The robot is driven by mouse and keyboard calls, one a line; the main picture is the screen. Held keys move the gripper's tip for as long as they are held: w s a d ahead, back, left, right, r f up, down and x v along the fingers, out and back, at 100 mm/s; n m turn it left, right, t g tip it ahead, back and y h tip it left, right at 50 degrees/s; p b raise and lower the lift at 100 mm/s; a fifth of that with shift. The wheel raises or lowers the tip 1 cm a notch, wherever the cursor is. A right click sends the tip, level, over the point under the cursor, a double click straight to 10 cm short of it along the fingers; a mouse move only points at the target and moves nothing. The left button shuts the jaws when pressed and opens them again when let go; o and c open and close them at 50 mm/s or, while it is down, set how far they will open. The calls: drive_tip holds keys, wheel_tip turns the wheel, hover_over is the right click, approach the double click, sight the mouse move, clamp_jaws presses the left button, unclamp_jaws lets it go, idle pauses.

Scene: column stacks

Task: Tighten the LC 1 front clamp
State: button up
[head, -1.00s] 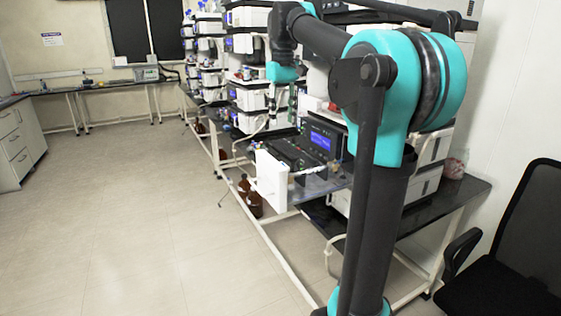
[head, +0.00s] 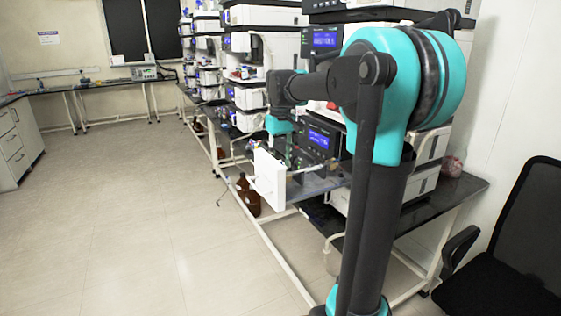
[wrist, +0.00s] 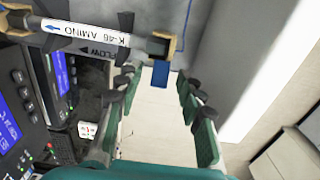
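In the wrist view a white column (wrist: 95,35) labelled "K-46 AMINO" with a flow arrow crosses the upper left. Dark clips (wrist: 55,44) show along it, and a tan fitting (wrist: 176,45) with a dark block is at its right end. A blue piece (wrist: 160,75) hangs just below that fitting. I cannot tell which part is the LC 1 front clamp. My gripper (wrist: 158,80) has its teal-padded fingers spread apart, with the blue piece showing in the gap and nothing visibly gripped. In the head view only the teal gripper body (head: 279,125) shows clearly; its fingertips are hard to make out.
A white panel (head: 268,180) stands in front of the instrument bench, close under my gripper. Stacked instruments with blue screens (head: 319,138) line the bench. Brown bottles (head: 243,190) stand below. A black chair (head: 515,240) is at right. The floor at left is clear.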

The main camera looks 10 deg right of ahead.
clamp_jaws()
idle(0.3)
drive_tip(key=shift+s, duration=0.1)
drive_tip(key=t, duration=0.1)
drive_tip(key=s+t, duration=0.1)
drive_tip(key=t+y, duration=0.1)
drive_tip(key=t, duration=0.1)
drive_tip(key=shift+s+d+r, duration=0.25)
drive_tip(key=shift+s+d, duration=0.05)
drive_tip(key=shift+s, duration=0.05)
drive_tip(key=t, duration=0.1)
drive_tip(key=s+t+y, duration=0.1)
drive_tip(key=t, duration=0.1)
drive_tip(key=shift+s+d, duration=0.25)
drive_tip(key=shift+s, duration=0.05)
drive_tip(key=t, duration=0.2)
drive_tip(key=s+t+y, duration=0.1)
drive_tip(key=s+f+t+y, duration=0.1)
drive_tip(key=t, duration=0.1)
drive_tip(key=shift+d+t, duration=0.3)
drive_tip(key=shift+d, duration=0.1)
drive_tip(key=shift+s+d+f+t+y, duration=0.1)
drive_tip(key=shift+s+f+t+y, duration=0.25)
drive_tip(key=shift+t, duration=0.65)
drive_tip(key=shift+s+d+f+t+y, duration=0.1)
drive_tip(key=shift+s+f+t+y, duration=0.2)
drive_tip(key=shift+t, duration=0.7)
drive_tip(key=shift+s+f+t, duration=0.1)
drive_tip(key=shift+t, duration=0.3)
